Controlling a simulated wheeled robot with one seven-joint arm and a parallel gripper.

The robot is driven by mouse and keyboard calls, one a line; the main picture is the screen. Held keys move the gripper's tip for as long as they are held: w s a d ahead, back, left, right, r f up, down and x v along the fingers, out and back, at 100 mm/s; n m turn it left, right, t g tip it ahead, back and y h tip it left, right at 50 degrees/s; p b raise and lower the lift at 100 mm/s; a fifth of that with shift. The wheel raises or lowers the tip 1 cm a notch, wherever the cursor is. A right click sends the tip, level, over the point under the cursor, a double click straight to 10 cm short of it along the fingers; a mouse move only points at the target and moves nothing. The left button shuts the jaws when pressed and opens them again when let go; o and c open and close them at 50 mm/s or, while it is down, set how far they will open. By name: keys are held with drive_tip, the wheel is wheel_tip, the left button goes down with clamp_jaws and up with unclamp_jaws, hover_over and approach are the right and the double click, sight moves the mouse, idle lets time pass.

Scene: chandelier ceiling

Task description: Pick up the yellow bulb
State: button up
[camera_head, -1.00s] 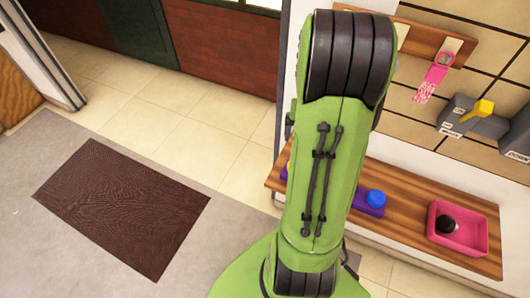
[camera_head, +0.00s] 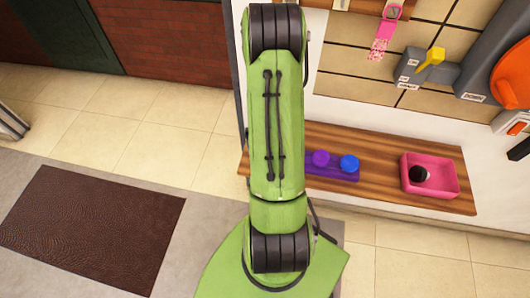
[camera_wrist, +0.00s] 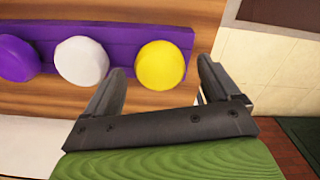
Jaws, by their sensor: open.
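The yellow bulb (camera_wrist: 160,65) sits at the right end of a purple holder (camera_wrist: 112,38) on a wooden shelf in the wrist view. A white bulb (camera_wrist: 82,61) and a purple bulb (camera_wrist: 17,58) sit to its left. My gripper (camera_wrist: 162,80) is open and empty, and the yellow bulb shows between its two fingers, apparently beyond them. Whether the fingers touch it cannot be told. In the head view, the holder (camera_head: 332,174) shows a purple bulb (camera_head: 320,158) and a blue bulb (camera_head: 349,163). My green arm hides the yellow and white bulbs and my gripper there.
The wooden shelf (camera_head: 385,150) also carries a pink tray (camera_head: 447,192) with a black bulb (camera_head: 419,174) in it. A grey box with a yellow lever (camera_head: 432,59) is on the tiled wall above. A brown mat (camera_head: 85,228) lies on the open floor at left.

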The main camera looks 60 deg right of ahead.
drive_tip(key=shift+f, duration=0.5)
drive_tip(key=shift+r, duration=0.1)
drive_tip(key=c, duration=1.1)
